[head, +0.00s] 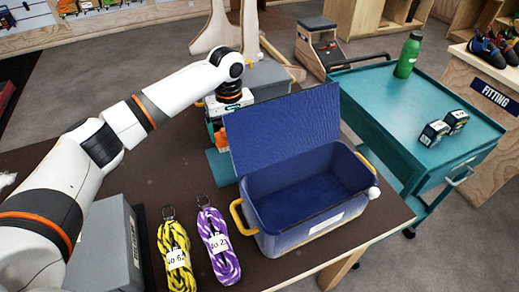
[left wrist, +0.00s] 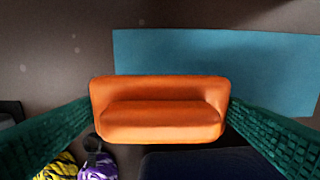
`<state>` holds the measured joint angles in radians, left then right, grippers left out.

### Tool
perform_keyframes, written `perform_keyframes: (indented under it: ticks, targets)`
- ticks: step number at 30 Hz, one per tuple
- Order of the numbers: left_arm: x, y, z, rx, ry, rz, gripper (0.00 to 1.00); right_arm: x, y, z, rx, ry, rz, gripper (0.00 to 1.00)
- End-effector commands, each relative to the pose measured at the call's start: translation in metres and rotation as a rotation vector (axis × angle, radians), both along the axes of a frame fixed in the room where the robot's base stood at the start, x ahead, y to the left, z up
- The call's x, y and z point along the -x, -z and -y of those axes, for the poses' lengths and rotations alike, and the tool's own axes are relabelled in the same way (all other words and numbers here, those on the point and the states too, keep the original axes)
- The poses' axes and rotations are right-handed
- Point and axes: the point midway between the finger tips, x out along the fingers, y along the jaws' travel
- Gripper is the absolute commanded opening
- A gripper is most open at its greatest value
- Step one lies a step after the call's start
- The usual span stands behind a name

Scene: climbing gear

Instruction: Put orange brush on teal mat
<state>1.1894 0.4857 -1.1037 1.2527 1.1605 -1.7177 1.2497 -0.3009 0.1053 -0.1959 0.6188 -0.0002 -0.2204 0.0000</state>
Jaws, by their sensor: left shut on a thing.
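The orange brush (left wrist: 160,112) is between the green fingers of my left gripper (left wrist: 160,108), which is shut on it. In the head view the brush (head: 219,135) shows only in part, below my left wrist and behind the blue box's raised lid. The teal mat (head: 219,168) lies flat on the dark table, partly hidden by that lid. In the left wrist view the mat (left wrist: 215,60) is beyond the brush, which overlaps its near edge in the picture. I cannot tell the gap between brush and mat. My right gripper is not in view.
An open blue box (head: 310,225) with yellow handles stands right of the mat. A yellow rope (head: 175,262) and a purple rope (head: 218,245) lie at the table's front, with a grey case (head: 105,245) to their left. A teal cart (head: 400,125) stands beyond the table.

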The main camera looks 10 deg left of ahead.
Motion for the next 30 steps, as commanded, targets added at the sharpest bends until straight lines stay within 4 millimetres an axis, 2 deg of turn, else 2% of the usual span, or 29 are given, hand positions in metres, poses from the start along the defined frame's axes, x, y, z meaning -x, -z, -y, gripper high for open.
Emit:
perform_keyframes:
  ticks: [3, 10, 18, 28, 29, 30]
  targets:
    - [0.0, 0.023, -0.002, -0.003, -0.004, -0.003, 0.71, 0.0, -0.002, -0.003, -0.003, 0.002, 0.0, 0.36]
    - [0.0, 0.043, -0.001, 0.0, -0.002, -0.001, 0.71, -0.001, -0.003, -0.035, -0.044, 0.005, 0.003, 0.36]
    - [0.0, 0.075, -0.002, -0.001, -0.001, -0.001, 0.71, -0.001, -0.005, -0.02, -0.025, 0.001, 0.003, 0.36]
    - [0.0, 0.078, -0.001, 0.001, 0.0, -0.001, 0.71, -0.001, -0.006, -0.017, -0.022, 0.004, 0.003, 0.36]
    - [0.0, 0.078, -0.001, 0.001, 0.0, -0.001, 0.96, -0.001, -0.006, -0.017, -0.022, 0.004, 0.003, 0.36]
    - [0.0, 0.078, -0.002, 0.0, 0.0, 0.0, 1.0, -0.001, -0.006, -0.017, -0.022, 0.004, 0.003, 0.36]
